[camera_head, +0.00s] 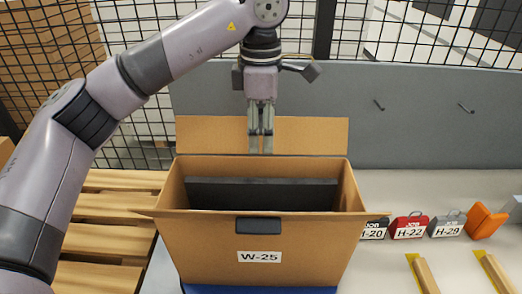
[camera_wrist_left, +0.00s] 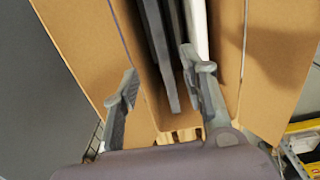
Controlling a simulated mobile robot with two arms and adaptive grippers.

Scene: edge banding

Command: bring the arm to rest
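My left arm (camera_head: 115,85) reaches in from the left. Its gripper (camera_head: 260,148) points down above the back edge of an open cardboard box (camera_head: 200,245) labelled W-25, in front of its raised back flap (camera_head: 312,135). In the left wrist view the gripper (camera_wrist_left: 160,66) has its fingers spread apart with nothing held between them. Dark panels (camera_head: 262,194) stand inside the box; they also show in the left wrist view (camera_wrist_left: 165,55), beside a white one (camera_wrist_left: 199,25). My right gripper is not in view.
Labelled cases, among them a red one (camera_head: 409,226) and a grey one (camera_head: 447,224), stand right of the box near an orange object (camera_head: 485,220). Wooden strips (camera_head: 425,275) lie in front of them. Pallets (camera_head: 105,240) are at left. A grey panel (camera_head: 420,120) and mesh fence stand behind.

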